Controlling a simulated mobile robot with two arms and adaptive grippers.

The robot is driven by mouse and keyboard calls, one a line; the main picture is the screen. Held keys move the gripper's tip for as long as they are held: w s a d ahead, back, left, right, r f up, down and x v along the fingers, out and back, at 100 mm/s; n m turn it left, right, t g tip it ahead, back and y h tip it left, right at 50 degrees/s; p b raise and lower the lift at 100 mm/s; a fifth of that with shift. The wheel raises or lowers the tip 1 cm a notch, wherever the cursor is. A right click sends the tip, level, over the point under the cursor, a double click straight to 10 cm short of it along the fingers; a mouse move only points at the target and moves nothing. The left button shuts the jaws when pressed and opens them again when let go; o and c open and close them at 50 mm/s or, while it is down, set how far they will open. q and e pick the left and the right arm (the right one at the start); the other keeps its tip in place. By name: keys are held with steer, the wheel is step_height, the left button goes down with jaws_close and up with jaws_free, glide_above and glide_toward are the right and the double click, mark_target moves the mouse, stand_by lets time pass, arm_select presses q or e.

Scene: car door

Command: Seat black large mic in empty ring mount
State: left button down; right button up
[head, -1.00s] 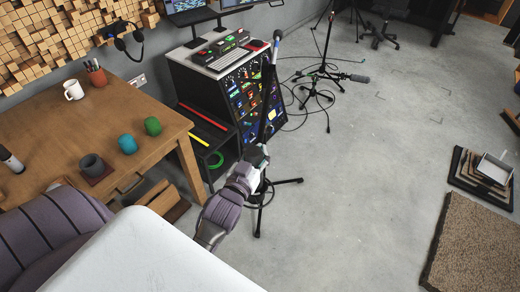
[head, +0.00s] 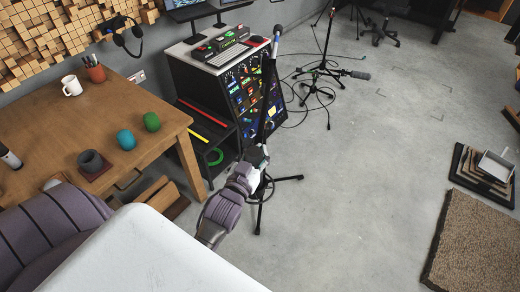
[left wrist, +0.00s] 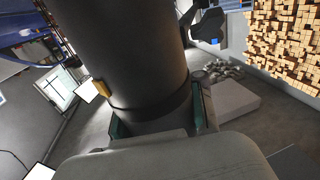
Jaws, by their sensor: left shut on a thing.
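My left gripper (head: 260,152) is in the middle of the head view, beside the mixing console. In the left wrist view, its fingers (left wrist: 155,125) are shut on a large dark cylinder with a band, the black large mic (left wrist: 125,60). In the head view a long black shape (head: 266,105) rises from the gripper; I cannot tell how much of it is mic and how much is stand. A tripod stand (head: 284,179) spreads its legs just behind the gripper. I cannot make out an empty ring mount. My right gripper is not in view.
The mixing console (head: 250,95) stands close behind the gripper. A wooden table (head: 60,130) with mugs is at left. Another mic stand (head: 318,85) holds a mic (head: 358,75), with cables on the floor. Open floor (head: 350,190) lies to the right.

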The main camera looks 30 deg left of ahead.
arm_select(q)
steer(key=shift+f+b, duration=0.85)
steer(key=shift+f, duration=0.45)
steer(key=c, duration=0.6)
jaws_free()
steer(key=shift+f, duration=0.1)
steer(key=shift+s, duration=0.15)
steer(key=s, duration=0.4)
steer(key=s+d, duration=0.1)
steer(key=s, duration=0.6)
steer(key=shift+s+d, duration=0.35)
steer(key=shift+d, duration=0.05)
steer(key=shift+w, duration=0.1)
